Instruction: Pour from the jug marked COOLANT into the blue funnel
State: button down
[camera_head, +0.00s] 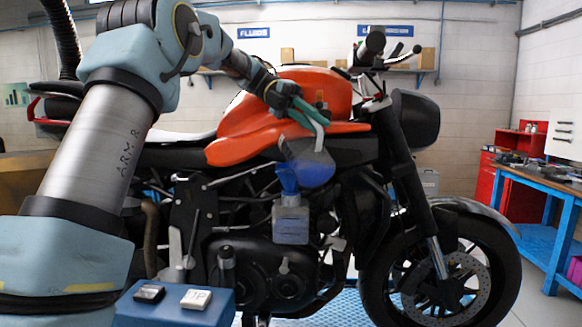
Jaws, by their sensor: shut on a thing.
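My gripper (311,113) is shut on the pale handle of a jug (308,163) in front of the motorcycle. The jug is a smoky, see-through vessel with a bluish lower part, and it looks tilted. No COOLANT marking on it is readable from here. The blue funnel (287,178) stands upright in the neck of a grey, boxy container (291,224) just below. The jug's lower left overlaps the funnel in the picture. I cannot tell whether they touch or whether liquid flows.
A motorcycle with an orange tank (320,88) fills the middle, close behind the jug and funnel. A blue box (172,312) at the lower front bears a black pad (149,293) and a white pad (196,299). A blue workbench (540,180) stands at right.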

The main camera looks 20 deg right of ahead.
aim_at(322, 155)
jog(key=shift+s+f+t+b, duration=0.4)
jog(key=shift+f+t+b, duration=0.05)
jog(key=shift+f+b, duration=0.2)
jog(key=shift+s+f+t+b, duration=0.4)
jog(key=shift+f+t+b, duration=0.05)
jog(key=shift+f+b, duration=0.2)
jog(key=shift+s+f+m+t+b, duration=0.25)
jog(key=shift+f+t+b, duration=0.1)
jog(key=shift+f+t, duration=0.2)
jog(key=shift+s+f+m+t+b, duration=0.15)
jog(key=shift+s+f+t+b, duration=0.2)
jog(key=shift+f+t, duration=0.15)
jog(key=shift+s+f+m+t+b, duration=0.2)
jog(key=shift+f+t+b, duration=0.15)
jog(key=shift+f+t, duration=0.2)
jog(key=shift+s+r+p, duration=0.3)
jog(key=shift+r+p, duration=0.15)
jog(key=s+r+m+t, duration=0.1)
jog(key=s+r+t, duration=0.3)
jog(key=s+t, duration=0.3)
jog(key=shift+s+a+m, duration=0.2)
jog(key=shift+s+m, duration=0.1)
jog(key=shift+s, duration=0.4)
jog(key=shift+r, duration=0.15)
